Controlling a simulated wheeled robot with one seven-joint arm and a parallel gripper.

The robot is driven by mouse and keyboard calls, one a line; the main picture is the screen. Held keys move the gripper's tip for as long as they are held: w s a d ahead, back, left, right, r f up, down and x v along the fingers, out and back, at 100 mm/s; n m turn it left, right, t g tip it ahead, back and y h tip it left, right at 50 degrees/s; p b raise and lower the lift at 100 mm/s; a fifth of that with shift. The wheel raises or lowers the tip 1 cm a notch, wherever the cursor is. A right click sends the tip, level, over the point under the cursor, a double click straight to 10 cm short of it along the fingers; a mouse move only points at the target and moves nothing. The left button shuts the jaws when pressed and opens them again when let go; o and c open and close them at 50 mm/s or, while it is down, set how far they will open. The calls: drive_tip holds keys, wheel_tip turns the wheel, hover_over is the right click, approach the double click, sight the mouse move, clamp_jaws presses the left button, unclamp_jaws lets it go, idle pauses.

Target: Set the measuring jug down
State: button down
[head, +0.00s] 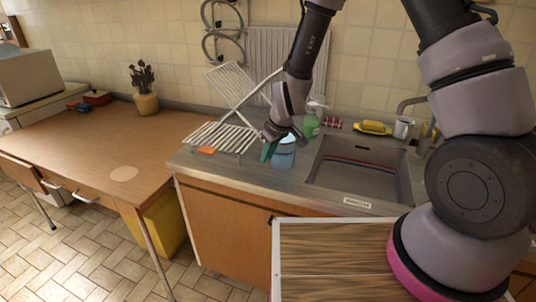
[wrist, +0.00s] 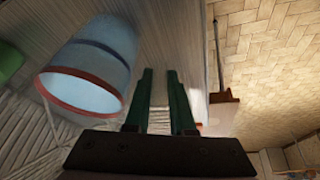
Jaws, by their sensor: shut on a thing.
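The measuring jug (head: 284,153) is a pale blue, see-through vessel at the counter between the dish rack and the sink. In the wrist view the jug (wrist: 98,62) is large at the left, its reddish rim and open mouth toward the camera. My gripper (head: 268,151) is at the jug's left side in the head view. Its green fingers (wrist: 160,74) are close together beside the jug, shut on it with a narrow gap between them. The gripped part cannot be made out. I cannot tell whether the jug's base touches the counter.
The white dish rack (head: 222,137) stands left of the jug, and the sink (head: 360,168) is to its right. A green bottle (head: 311,126) is close behind the jug. The wooden table (head: 120,145) is mostly clear.

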drive_tip(key=shift+f, duration=0.1)
drive_tip(key=c, duration=0.8)
unclamp_jaws()
drive_tip(key=shift+o, duration=0.2)
drive_tip(key=s+d+r+m, duration=0.2)
drive_tip(key=d+r, duration=0.2)
drive_tip(key=r, duration=0.6)
drive_tip(key=s+d+r+m, duration=0.1)
drive_tip(key=d+r, duration=0.4)
drive_tip(key=r, duration=0.6)
drive_tip(key=s+d+r+m+t, duration=0.3)
drive_tip(key=s+d+r+m, duration=0.7)
drive_tip(key=s+d+r, duration=0.4)
drive_tip(key=d+r, duration=0.3)
drive_tip(key=shift+d+m+t+h, duration=0.15)
drive_tip(key=shift+m+t+h, duration=0.15)
drive_tip(key=shift+m+h, duration=0.1)
